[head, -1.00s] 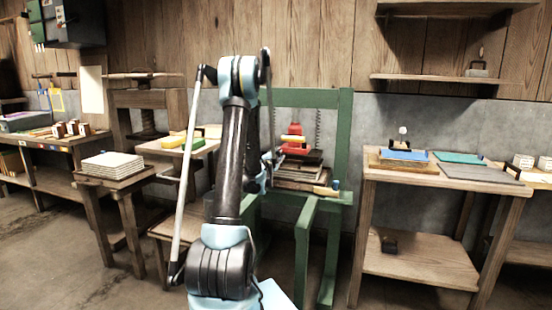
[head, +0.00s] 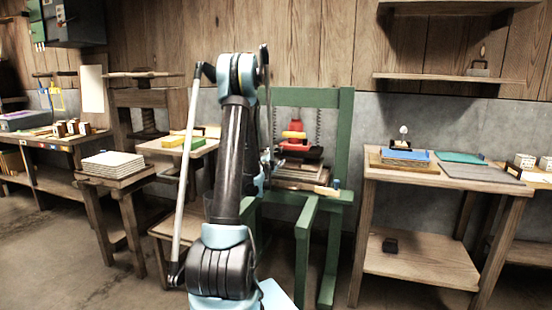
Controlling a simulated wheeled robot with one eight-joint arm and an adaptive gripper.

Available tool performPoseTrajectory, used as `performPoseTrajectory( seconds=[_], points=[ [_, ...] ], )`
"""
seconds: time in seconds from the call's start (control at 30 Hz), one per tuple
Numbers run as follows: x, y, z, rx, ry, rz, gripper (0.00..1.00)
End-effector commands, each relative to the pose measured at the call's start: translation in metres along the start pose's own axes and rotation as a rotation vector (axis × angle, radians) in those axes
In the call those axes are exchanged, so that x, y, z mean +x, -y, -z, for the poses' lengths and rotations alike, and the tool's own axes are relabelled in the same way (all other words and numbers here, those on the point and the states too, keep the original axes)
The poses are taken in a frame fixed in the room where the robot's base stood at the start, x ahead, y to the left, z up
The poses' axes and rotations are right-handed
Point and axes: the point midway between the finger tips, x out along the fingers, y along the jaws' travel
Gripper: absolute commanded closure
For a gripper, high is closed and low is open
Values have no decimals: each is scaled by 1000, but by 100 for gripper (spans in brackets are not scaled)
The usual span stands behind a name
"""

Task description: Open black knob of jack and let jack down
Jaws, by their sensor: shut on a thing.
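The red jack (head: 293,136) stands inside the green press frame (head: 343,140), on a stack of boards and sheets (head: 300,172). My gripper (head: 274,159) is small and partly hidden behind my own arm. It is at the left side of the jack, low down, and is shut on what seems to be the jack's black knob. The knob itself is too small and too covered to make out.
A wooden table (head: 430,182) with blue and green pieces stands to the right. A small table with a white stack (head: 112,163) and a wooden screw press (head: 150,95) stand to the left. The green frame's front bars reach forward beside my arm.

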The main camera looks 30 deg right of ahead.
Motion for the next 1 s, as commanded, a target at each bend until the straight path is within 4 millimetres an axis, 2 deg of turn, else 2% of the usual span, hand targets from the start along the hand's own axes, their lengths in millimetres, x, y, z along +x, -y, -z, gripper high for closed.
performPoseTrajectory(
  seconds=[0.03, 0.3, 0.5, 0.67, 1.0],
  points=[
    [-13, 0, 1, 2, 0, 0, 46],
    [-63, 0, -1, 0, 1, 0, 46],
    [-86, 0, -1, 0, 2, 0, 46],
    [-94, 0, -2, -1, 2, 0, 46],
    [-94, 0, -2, -1, 2, 0, 46]
  ],
)
